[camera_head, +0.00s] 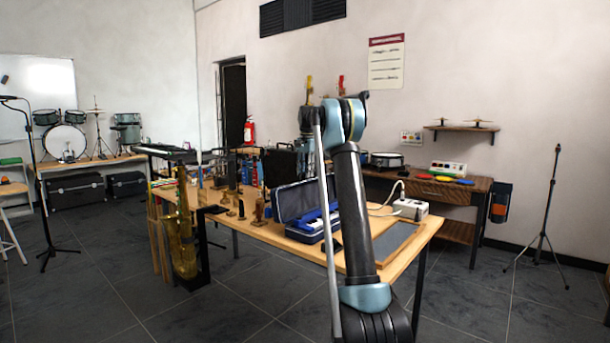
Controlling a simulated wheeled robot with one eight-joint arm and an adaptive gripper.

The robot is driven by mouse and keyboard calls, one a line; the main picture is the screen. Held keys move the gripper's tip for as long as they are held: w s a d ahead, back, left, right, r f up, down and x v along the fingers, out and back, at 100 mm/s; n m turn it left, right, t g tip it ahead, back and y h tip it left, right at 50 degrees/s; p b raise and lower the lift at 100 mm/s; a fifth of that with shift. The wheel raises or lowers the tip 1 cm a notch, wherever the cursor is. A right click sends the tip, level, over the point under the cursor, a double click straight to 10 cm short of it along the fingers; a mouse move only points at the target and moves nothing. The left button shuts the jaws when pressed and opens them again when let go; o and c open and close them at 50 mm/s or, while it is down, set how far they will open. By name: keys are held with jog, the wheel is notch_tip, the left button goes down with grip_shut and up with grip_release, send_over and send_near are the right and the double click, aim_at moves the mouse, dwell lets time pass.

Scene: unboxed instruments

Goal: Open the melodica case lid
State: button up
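A dark blue case (308,238) lies on the wooden table, partly hidden behind my arm. Its lid (297,202) stands raised at the back, so the case looks open. A bright blue and white melodica (318,222) shows inside the case. My arm rises in front of the table and covers the right side of the case.
The wooden table (272,233) holds several small instruments to the left of the case. A white device (411,208) with a cable and a dark framed board (395,240) lie to the right. A saxophone (183,240) stands by the left edge. The floor in front is clear.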

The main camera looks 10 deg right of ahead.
jog(key=shift+r, duration=0.15)
notch_tip(320, 180, up, 12)
jog(key=shift+s+d+f, duration=0.15)
jog(key=shift+d+f, duration=0.05)
dwell(0.5)
